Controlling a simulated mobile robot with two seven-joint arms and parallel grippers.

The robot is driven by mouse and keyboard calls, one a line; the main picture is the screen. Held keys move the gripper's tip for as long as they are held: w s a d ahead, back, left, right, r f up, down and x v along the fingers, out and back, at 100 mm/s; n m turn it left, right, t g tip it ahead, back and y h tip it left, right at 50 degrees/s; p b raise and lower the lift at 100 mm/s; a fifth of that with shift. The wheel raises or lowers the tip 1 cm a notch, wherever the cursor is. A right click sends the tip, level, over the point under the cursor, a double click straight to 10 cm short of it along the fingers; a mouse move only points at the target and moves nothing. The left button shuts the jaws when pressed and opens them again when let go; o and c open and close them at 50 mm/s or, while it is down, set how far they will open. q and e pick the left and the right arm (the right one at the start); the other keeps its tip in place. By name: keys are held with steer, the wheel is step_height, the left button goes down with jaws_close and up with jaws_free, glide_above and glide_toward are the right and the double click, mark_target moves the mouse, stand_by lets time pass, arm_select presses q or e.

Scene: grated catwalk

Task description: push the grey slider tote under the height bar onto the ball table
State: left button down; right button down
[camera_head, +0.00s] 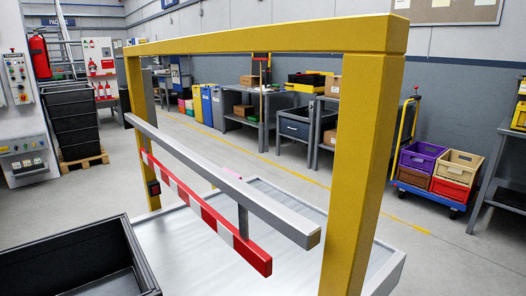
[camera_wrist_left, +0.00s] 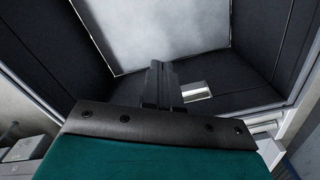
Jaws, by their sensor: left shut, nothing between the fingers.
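A dark grey open tote (camera_head: 75,258) stands at the lower left in the head view, cut off by the frame edge. The red and white height bar (camera_head: 205,210) hangs under a grey beam (camera_head: 220,180) inside a yellow frame (camera_head: 350,170). The pale metal table (camera_head: 185,245) with a raised rim lies under and beyond the bar. My left gripper (camera_wrist_left: 163,70) is shut and empty in the left wrist view, in front of dark walls (camera_wrist_left: 50,55) around a pale surface (camera_wrist_left: 155,30). Whether it touches them is unclear. My right gripper is not in view.
The yellow posts flank the passage under the bar. A blue cart with coloured crates (camera_head: 452,185) stands at the right. Black stacked bins (camera_head: 72,120) on a pallet stand at the left. Workbenches line the back wall, with open floor before them.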

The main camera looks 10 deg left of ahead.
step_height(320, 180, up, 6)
steer(key=p, duration=0.7)
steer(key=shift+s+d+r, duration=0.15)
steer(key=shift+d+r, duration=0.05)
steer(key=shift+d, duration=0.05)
